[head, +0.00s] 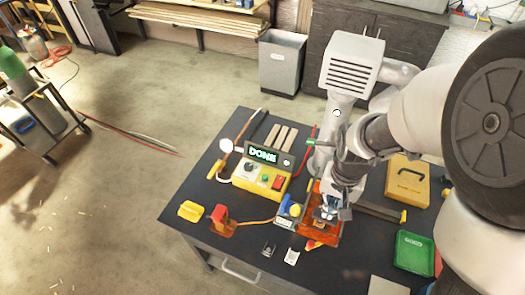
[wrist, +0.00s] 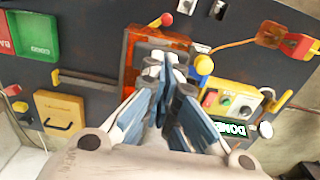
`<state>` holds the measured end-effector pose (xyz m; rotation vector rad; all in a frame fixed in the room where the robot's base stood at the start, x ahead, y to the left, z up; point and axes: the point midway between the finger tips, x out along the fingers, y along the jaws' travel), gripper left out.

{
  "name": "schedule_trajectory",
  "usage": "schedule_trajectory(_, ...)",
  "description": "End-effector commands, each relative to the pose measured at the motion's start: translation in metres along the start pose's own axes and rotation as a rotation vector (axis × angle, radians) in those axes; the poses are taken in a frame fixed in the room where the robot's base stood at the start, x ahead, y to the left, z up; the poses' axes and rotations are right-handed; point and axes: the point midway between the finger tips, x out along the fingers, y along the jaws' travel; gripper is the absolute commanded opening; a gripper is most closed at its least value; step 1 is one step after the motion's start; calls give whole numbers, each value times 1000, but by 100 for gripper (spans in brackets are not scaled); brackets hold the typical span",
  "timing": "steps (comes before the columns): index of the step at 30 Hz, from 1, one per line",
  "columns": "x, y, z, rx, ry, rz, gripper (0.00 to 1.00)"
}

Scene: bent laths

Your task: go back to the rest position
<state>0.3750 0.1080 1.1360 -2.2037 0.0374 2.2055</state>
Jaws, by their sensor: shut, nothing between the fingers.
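My gripper (head: 328,212) is low over the dark workbench (head: 190,228), at an orange see-through guard (head: 330,236). In the wrist view my gripper (wrist: 164,62) has its blue-grey fingers close together with nothing seen between them. The orange guard (wrist: 128,78) shows behind and to the left of the fingertips there. I cannot tell whether the fingers touch it. A yellow control box (head: 258,178) stands left of my gripper, and its display (head: 263,155) reads DONE. The fingers and arm hide part of the guard.
A blue-grey device with a yellow knob (head: 295,210) stands close beside the guard. A yellow case (head: 407,181) and a green tray (head: 413,253) are at the right. Open floor lies left of the bench.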

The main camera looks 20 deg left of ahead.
Motion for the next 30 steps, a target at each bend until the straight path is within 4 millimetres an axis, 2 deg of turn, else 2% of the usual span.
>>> schedule_trajectory(1,-8,0,-1,0,0,0,0)
schedule_trajectory(6,-16,0,-4,0,0,0,0)
schedule_trajectory(23,-17,1,-5,1,4,-1,0)
schedule_trajectory(26,-24,6,-4,2,25,-8,0)
schedule_trajectory(30,-48,26,4,0,88,-24,0)
